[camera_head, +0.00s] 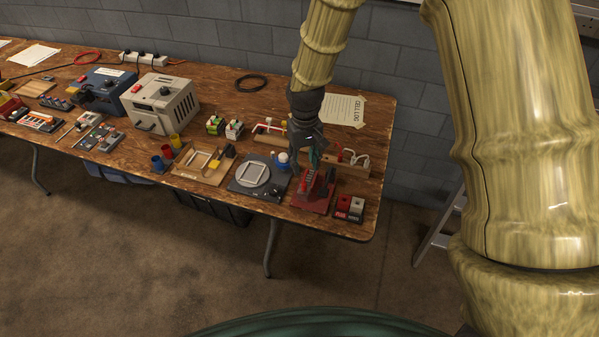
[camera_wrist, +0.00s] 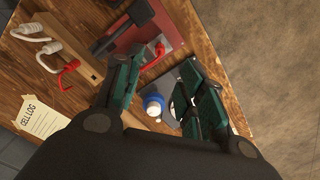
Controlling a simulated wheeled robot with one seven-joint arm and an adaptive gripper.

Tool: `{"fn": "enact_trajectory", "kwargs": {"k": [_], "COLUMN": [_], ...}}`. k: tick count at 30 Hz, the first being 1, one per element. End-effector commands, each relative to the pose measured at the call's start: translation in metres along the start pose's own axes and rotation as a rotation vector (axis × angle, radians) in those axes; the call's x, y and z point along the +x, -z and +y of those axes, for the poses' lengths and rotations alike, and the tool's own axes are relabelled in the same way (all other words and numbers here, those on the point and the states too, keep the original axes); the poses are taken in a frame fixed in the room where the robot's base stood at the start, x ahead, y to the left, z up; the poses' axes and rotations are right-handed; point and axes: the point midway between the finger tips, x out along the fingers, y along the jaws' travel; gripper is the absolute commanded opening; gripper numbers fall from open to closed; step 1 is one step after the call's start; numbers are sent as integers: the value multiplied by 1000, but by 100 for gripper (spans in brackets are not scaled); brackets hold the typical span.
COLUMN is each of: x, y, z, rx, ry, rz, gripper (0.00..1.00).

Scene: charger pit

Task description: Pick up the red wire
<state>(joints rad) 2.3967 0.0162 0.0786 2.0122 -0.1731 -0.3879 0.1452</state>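A red wire (camera_wrist: 68,74) hangs from a wooden rack (camera_wrist: 72,52) in the wrist view, beside white wires (camera_wrist: 35,30). In the head view a small red end (camera_head: 340,156) shows on the rack (camera_head: 350,169), just right of my gripper. A second short red piece (camera_wrist: 159,49) shows near the left fingertip; I cannot tell whether it is a wire. My gripper (camera_wrist: 162,78) is open, its two green-padded fingers apart with nothing held between them. In the head view my gripper (camera_head: 313,157) points down above the red press-like stand, partly hiding the rack.
A red-based stand (camera_head: 310,200) is below the gripper. A blue-and-white bottle (camera_head: 282,160) is close by on the left, also between the fingers in the wrist view (camera_wrist: 154,103). A dark plate device (camera_head: 240,184) and a red-and-grey block pair (camera_head: 350,206) stand near the front edge.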

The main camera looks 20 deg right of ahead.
Motion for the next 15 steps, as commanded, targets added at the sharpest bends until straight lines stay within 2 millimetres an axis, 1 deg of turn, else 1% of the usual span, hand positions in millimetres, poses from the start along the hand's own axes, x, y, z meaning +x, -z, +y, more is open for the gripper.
{"fn": "enact_trajectory", "kwargs": {"k": [2, 6, 12, 15], "x": [2, 16, 42, 52], "y": [-4, -8, -2, 1], "z": [0, 3, 5, 4], "rx": [0, 4, 7, 6], "ry": [-1, -1, -1, 0], "rz": [1, 2, -4, -4], "gripper": [40, 40, 40, 40]}}
